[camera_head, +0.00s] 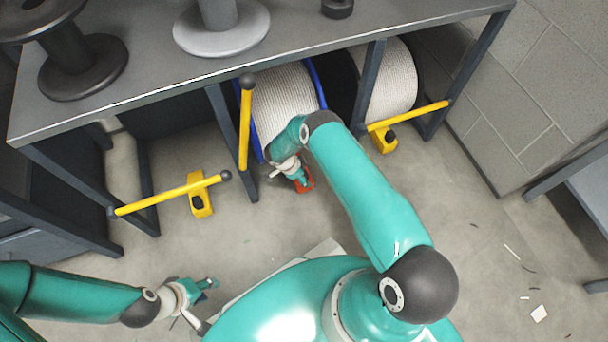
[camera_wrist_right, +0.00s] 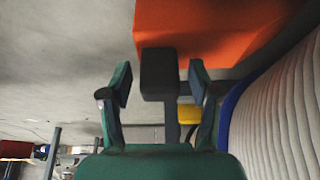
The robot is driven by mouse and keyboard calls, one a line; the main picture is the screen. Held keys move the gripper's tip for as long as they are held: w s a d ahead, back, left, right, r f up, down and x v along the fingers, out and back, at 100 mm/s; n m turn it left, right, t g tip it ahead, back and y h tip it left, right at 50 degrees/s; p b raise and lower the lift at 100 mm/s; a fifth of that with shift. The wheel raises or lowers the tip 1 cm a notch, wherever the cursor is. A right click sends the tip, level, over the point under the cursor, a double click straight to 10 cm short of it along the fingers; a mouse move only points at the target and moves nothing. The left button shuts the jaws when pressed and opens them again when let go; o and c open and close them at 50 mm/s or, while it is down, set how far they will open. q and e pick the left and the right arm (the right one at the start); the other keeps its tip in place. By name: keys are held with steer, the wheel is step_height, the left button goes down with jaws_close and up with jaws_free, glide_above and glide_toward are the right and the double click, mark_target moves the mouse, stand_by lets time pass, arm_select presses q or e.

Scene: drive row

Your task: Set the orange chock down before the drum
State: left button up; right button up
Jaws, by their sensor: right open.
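The orange chock (camera_head: 305,181) sits on the floor just in front of the drum (camera_head: 283,95), which is wound with pale rope between blue flanges. My right gripper (camera_head: 300,183) is at the chock and hides part of it. In the right wrist view the orange chock (camera_wrist_right: 205,30) is large, with its dark grip block (camera_wrist_right: 159,75) between the two spread fingers of my right gripper (camera_wrist_right: 159,80). Gaps show on both sides of the block. The drum (camera_wrist_right: 290,110) is at the right there. My left gripper (camera_head: 207,288) is low at the left, away from the chock; its jaw state is unclear.
A yellow bar (camera_head: 245,125) stands raised beside the drum's bay. Lowered yellow bars cross the bays left (camera_head: 170,194) and right (camera_head: 410,115), each by a yellow chock (camera_head: 200,200) (camera_head: 384,141). Spools stand on the bench (camera_head: 300,55). Floor at right is mostly clear, with small scraps.

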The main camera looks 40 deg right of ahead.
steer(key=p+v, duration=0.3)
steer(key=v, duration=0.3)
steer(key=shift+r, duration=0.15)
steer(key=s+a+r+n+y, duration=0.3)
steer(key=s+a+n+y, duration=0.15)
steer(key=s+a, duration=0.2)
steer(key=s+a+r+n+y, duration=0.35)
steer(key=s+a+n, duration=0.2)
steer(key=a, duration=0.25)
steer(key=s+a+r+n+t, duration=0.1)
steer(key=s+a+r+n, duration=0.1)
steer(key=s+r+n, duration=0.6)
steer(key=shift+s+r+n+t, duration=0.3)
steer(key=shift+r+n, duration=0.1)
steer(key=shift+r, duration=0.3)
